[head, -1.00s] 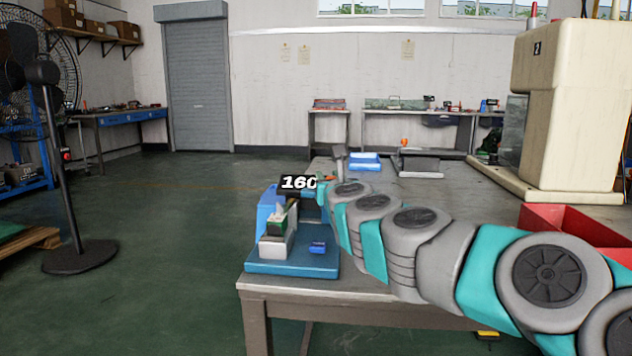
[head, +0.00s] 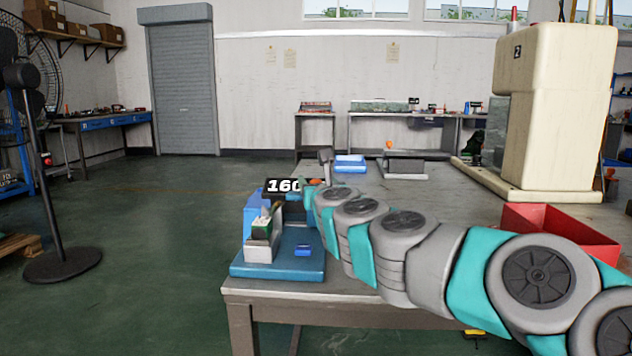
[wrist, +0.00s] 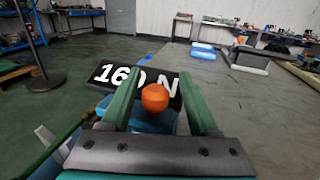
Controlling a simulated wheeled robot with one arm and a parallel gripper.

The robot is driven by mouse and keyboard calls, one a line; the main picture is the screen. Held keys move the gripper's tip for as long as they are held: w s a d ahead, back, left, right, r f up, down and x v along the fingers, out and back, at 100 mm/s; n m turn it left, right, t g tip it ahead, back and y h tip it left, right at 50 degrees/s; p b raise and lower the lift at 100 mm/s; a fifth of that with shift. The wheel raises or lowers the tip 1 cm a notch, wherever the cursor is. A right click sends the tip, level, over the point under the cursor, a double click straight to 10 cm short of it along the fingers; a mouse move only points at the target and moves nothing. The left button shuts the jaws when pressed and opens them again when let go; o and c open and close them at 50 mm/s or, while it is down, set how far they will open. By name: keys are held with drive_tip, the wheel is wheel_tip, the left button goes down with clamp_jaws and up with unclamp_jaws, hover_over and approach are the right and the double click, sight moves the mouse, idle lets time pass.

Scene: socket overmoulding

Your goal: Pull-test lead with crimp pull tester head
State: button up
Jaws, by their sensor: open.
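The crimp pull tester stands on a blue base (head: 284,263) at the near left corner of the table. Its black display (head: 281,187) shows 160 in the head view; in the wrist view the display (wrist: 118,76) reads 160 N. An orange ball-shaped knob (wrist: 155,98) is between the two green fingers of my gripper (wrist: 159,82), with gaps on both sides. My gripper is open at the tester, and my arm partly hides it in the head view. A small green piece (head: 262,226) sits on the tester's light block. I cannot make out the lead.
A blue tray (head: 350,165) and a grey plate fixture (head: 404,166) lie farther back on the table. A red bin (head: 560,234) and a large cream machine (head: 556,105) stand at the right. A fan (head: 62,264) stands on the floor at left.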

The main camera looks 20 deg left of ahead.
drive_tip(key=shift+v, duration=3.65)
drive_tip(key=shift+d, duration=0.1)
